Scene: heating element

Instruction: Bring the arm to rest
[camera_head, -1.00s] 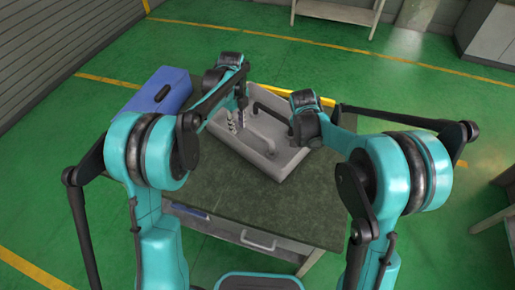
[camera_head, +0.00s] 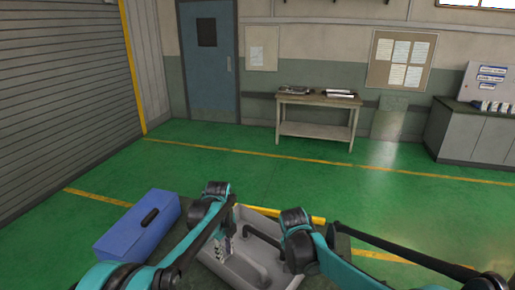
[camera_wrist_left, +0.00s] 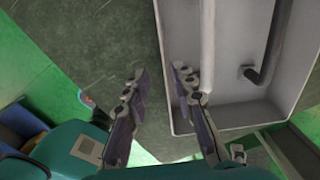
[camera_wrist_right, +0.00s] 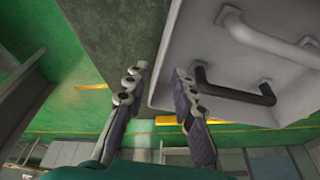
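The grey tray (camera_head: 262,212) stands on the dark worktop and holds a black U-shaped bar (camera_head: 266,238) and light grey bars (camera_head: 255,266). My left gripper (camera_head: 221,247) is over the tray's left side. In the left wrist view my left gripper (camera_wrist_left: 160,74) is open and empty, with one finger over the worktop (camera_wrist_left: 105,40) and one overlapping the tray wall. In the right wrist view my right gripper (camera_wrist_right: 159,72) is open and empty near the tray's edge, beside the black bar (camera_wrist_right: 236,93). Contact with the tray cannot be judged. My right fingers are hidden in the head view.
A blue toolbox (camera_head: 138,228) lies left of the tray. A wooden bench (camera_head: 318,112) stands against the far wall, with a blue door (camera_head: 210,65) to its left and a grey cabinet (camera_head: 475,135) at the right. The green floor (camera_head: 270,165) between is clear.

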